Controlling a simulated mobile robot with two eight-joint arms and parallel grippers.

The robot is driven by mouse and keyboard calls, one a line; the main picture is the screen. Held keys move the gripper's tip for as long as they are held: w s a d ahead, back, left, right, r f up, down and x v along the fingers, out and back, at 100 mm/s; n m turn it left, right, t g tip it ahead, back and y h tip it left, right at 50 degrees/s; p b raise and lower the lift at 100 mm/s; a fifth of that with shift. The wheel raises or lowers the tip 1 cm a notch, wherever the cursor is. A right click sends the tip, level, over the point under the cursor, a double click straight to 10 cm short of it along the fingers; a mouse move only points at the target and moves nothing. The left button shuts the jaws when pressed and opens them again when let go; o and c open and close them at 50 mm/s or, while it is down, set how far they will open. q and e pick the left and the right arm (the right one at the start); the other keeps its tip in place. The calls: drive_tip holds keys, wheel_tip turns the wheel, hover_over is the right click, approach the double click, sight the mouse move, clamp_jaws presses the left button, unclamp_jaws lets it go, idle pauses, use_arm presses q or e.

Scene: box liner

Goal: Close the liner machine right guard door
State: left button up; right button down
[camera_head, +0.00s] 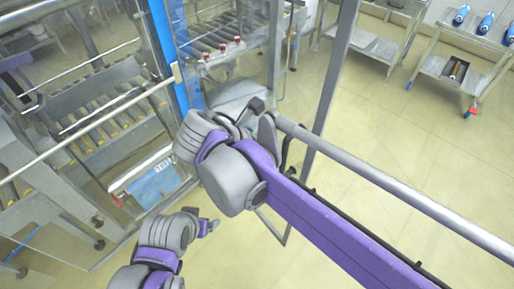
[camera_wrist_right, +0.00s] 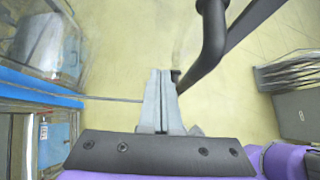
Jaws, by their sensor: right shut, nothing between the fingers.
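The liner machine (camera_head: 85,100) is on the left in the head view, with a blue post (camera_head: 168,45). A clear guard panel with a slim grey frame post (camera_head: 333,80) stands to the right of it; how far the door is swung cannot be told. A dark bar handle (camera_wrist_right: 212,45) shows at the top of the right wrist view. My right gripper (camera_wrist_right: 162,100) is shut and empty, its tips close beside the handle's lower end; contact is unclear. My left arm shows at the lower left of the head view, its gripper (camera_head: 208,225) mostly hidden.
A grey cart (camera_head: 465,60) with blue tools stands at the upper right. A thick grey rail (camera_head: 400,205) runs along my right arm. The floor (camera_head: 420,130) on the right is clear.

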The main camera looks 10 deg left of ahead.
drive_tip(key=shift+w+d, duration=0.85)
